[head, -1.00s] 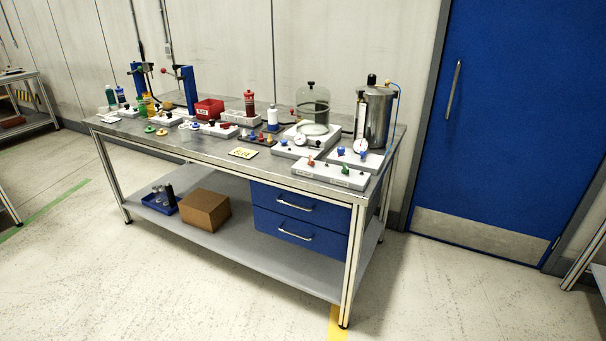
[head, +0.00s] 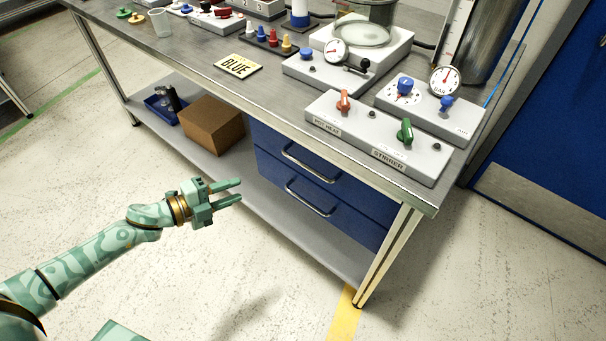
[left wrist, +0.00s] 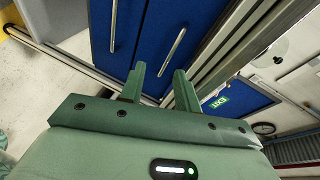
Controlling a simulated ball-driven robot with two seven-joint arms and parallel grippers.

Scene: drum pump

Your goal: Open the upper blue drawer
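The upper blue drawer (head: 345,186) sits under the bench top with its front flush, and its metal bar handle (head: 308,165) shows clearly. The lower blue drawer (head: 345,222) is right below it, also shut, with its own handle (head: 310,198). My left gripper (head: 240,191) is open and empty, in front of and left of the drawers, apart from both handles. In the left wrist view the fingers (left wrist: 160,82) are spread, with the upper handle (left wrist: 173,48) and lower handle (left wrist: 113,25) beyond them. My right gripper is not in view.
A cardboard box (head: 212,125) stands on the lower shelf, left of the drawers. A bench leg (head: 390,255) is at the right. The floor in front is clear.

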